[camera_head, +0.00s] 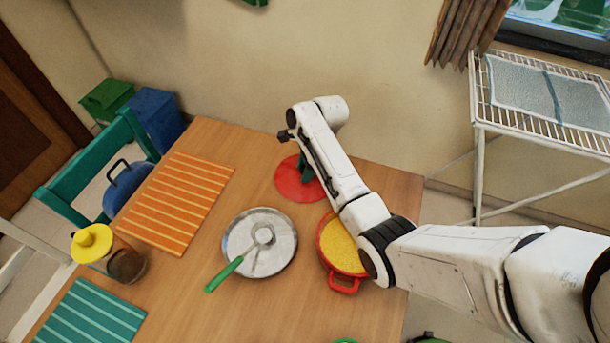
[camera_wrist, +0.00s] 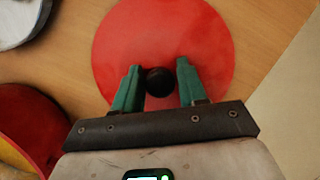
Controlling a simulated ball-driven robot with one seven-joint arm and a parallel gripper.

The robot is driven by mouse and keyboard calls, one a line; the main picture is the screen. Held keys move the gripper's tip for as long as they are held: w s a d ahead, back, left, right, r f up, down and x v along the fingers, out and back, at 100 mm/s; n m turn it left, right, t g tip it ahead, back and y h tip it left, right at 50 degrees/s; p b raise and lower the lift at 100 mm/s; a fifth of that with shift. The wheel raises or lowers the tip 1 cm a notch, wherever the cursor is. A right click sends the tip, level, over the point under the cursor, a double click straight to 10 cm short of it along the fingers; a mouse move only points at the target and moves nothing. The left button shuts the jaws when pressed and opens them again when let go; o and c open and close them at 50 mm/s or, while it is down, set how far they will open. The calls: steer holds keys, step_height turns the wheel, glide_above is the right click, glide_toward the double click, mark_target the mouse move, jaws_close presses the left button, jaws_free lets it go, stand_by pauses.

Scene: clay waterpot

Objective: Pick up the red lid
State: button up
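The red lid (camera_head: 294,183) lies on the wooden table near its back edge, partly hidden behind my arm. In the wrist view the lid (camera_wrist: 160,35) is a flat red disc with a round dark knob (camera_wrist: 159,82) in its middle. My gripper (camera_wrist: 159,80) is over the lid, its two green fingers apart on either side of the knob. A small gap shows between the knob and each finger, so it is open. In the head view my gripper (camera_head: 306,170) is mostly hidden by the arm.
A red pot (camera_head: 343,284) with yellow contents stands just in front of the lid, under my arm. An orange striped mat (camera_head: 180,200) lies further left. The table's right edge is close.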

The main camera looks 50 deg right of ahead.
jaws_close()
